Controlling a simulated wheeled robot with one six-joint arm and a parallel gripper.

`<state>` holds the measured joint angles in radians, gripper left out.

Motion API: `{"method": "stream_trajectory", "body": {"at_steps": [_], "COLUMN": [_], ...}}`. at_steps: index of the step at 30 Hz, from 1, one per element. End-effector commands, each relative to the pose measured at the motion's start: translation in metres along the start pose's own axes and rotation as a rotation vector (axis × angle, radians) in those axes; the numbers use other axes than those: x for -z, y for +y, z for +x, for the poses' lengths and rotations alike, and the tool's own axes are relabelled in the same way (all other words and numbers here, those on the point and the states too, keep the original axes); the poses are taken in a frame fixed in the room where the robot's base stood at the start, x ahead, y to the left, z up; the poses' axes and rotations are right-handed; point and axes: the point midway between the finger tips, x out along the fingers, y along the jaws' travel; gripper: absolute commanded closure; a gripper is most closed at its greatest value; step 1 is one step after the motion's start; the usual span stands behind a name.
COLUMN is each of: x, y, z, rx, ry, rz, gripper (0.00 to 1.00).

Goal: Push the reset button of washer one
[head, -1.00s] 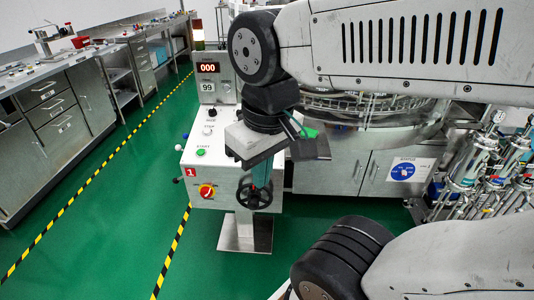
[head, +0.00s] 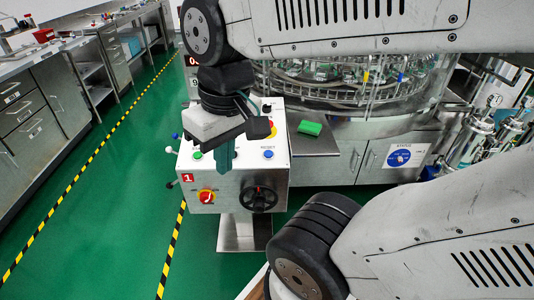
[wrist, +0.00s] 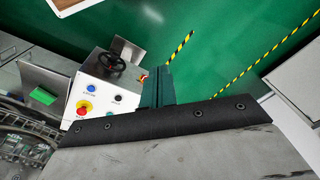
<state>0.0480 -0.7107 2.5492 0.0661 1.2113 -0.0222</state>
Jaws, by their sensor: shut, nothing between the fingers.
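Washer one's control box (head: 230,185) carries a red "1" label and stands in the middle of the head view. Its blue reset button (head: 268,154), with the word RESET above it, is on the sloped top panel at the right. The blue button also shows in the wrist view (wrist: 91,89). My gripper (head: 224,165) has its teal fingers shut and empty, pointing down over the panel, left of the reset button and apart from it in the picture. In the wrist view my gripper (wrist: 158,75) is right of the panel. The fingers' height above the panel is unclear.
A green start button (head: 197,154), a red emergency stop (head: 271,128) on yellow and a black handwheel (head: 259,199) are on the box. A green block (head: 310,128) lies on a metal surface at the right. Green floor is free to the left.

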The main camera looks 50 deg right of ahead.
Motion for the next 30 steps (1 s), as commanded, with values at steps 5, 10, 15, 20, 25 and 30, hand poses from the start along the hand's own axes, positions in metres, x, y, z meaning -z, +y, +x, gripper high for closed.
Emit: {"method": "stream_trajectory", "body": {"at_steps": [5, 10, 15, 20, 25, 30], "x": [0.045, 0.109, 0.165, 0.188, 0.18, 0.165], "y": [0.001, 0.031, 0.105, 0.203, 0.288, 0.335], "z": [0.022, 0.049, 0.084, 0.126, 0.166, 0.19], "rx": [0.206, 0.45, 0.643, 0.759, 0.805, 0.814], "ry": [-0.052, -0.023, 0.082, 0.22, 0.342, 0.411], "rz": [0.208, 0.508, 0.855, 1.203, 1.487, 1.644], "gripper": [1.0, 1.0, 1.0, 1.0, 1.0, 1.0]}}
